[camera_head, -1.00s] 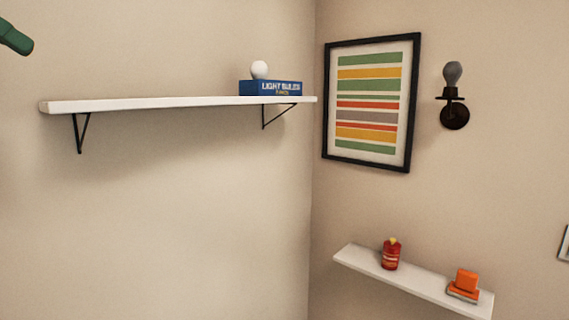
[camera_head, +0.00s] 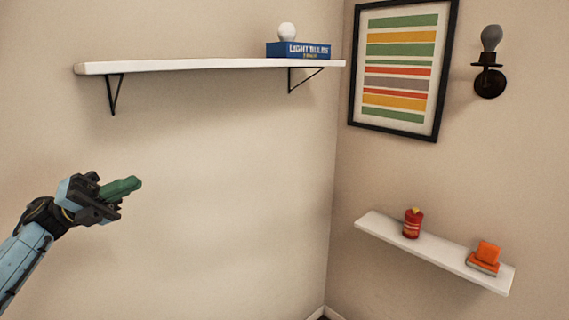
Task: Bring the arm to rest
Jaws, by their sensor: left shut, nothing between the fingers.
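My left arm comes in from the left edge. My left gripper (camera_head: 121,187) has green fingers, which are shut together with nothing between them. It is in front of the bare wall, below the left part of the long white shelf (camera_head: 180,66), and appears clear of it. The fingers point to the right and slightly up. My right gripper is not in view.
A blue light bulb box (camera_head: 300,50) and a white bulb (camera_head: 287,32) sit on the long shelf. A lower shelf (camera_head: 440,254) on the right wall holds a red can (camera_head: 413,224) and an orange item (camera_head: 486,257). A framed striped picture (camera_head: 400,70) and wall lamp (camera_head: 489,65) hang above.

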